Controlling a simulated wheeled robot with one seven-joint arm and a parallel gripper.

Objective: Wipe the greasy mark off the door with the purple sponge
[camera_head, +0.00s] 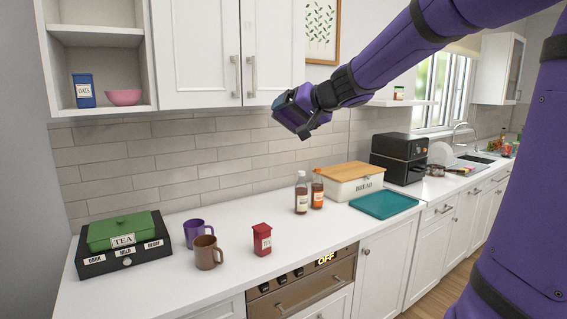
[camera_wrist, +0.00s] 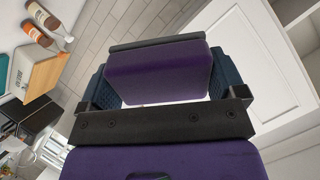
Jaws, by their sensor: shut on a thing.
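My gripper (camera_head: 296,113) hangs in the air before the tiled wall, just below and right of the upper cabinet doors. In the wrist view my gripper (camera_wrist: 158,78) is shut on the purple sponge (camera_wrist: 158,76), a block with a dark grey layer along one edge, held between two dark blue finger pads. The sponge cannot be made out clearly in the head view. The white upper doors, left (camera_head: 194,55) and right (camera_head: 272,50), are closed. A white panelled door (camera_wrist: 262,62) fills the right of the wrist view. I see no greasy mark on the visible door surfaces.
Below on the counter stand two sauce bottles (camera_head: 301,193), a bread box (camera_head: 345,184), a teal board (camera_head: 384,204), a red tin (camera_head: 262,239), two mugs (camera_head: 208,252) and a tea box (camera_head: 123,245). Door handles (camera_head: 251,76) stick out near my gripper. An open shelf (camera_head: 98,34) is at left.

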